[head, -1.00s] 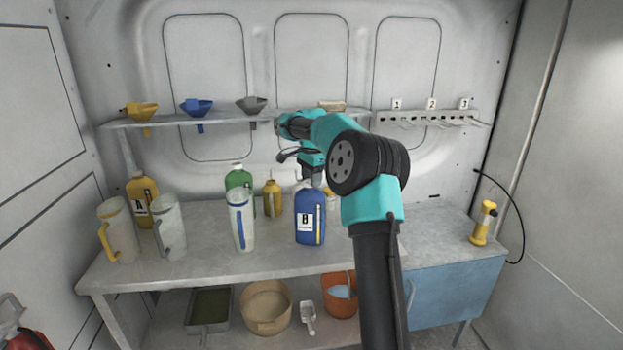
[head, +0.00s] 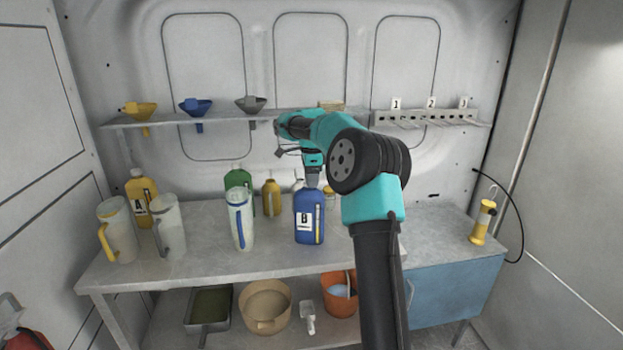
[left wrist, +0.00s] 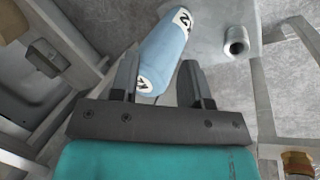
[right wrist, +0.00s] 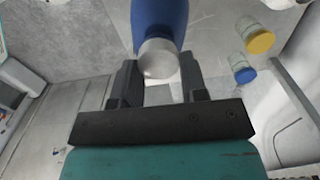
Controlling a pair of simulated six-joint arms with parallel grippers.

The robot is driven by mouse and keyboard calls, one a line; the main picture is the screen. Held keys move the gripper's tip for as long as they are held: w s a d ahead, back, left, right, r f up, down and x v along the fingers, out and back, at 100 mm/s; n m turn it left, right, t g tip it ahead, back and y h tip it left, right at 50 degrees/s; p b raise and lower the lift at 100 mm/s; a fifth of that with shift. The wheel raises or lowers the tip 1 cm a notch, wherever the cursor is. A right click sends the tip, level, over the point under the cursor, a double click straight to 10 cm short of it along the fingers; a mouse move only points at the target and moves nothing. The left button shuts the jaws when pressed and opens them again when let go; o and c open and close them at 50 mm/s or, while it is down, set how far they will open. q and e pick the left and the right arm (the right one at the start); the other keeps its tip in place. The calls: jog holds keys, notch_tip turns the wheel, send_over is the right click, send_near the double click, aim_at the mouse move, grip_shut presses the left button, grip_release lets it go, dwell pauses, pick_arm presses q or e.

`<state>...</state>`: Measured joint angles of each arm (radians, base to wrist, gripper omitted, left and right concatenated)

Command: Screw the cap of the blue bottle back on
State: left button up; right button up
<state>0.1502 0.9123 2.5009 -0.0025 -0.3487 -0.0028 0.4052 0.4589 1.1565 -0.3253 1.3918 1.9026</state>
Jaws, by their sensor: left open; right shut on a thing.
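The blue bottle (head: 310,228) with the letter B label stands upright on the workbench. Its pale grey cap (right wrist: 158,59) sits at the bottle's top in the right wrist view, where the blue body (right wrist: 160,14) also shows. My right gripper (head: 313,178) points down from above onto the bottle top. In the right wrist view its fingers (right wrist: 158,82) stand on both sides of the cap and are shut on it. How far the cap is seated on the thread is hidden. My left gripper (left wrist: 156,82) is open, away from the bench top and out of the head view.
Left of the bottle stand a clear jug with blue handle (head: 240,222), a green bottle (head: 238,180) and a yellow bottle (head: 141,188). A shelf with funnels (head: 197,106) runs behind. A light-blue cylinder (left wrist: 165,48) lies beyond my left fingers.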

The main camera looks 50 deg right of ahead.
jog(key=o, duration=1)
jog(key=shift+o, duration=0.3)
jog(key=shift+o, duration=1.2)
jog(key=shift+r, duration=3)
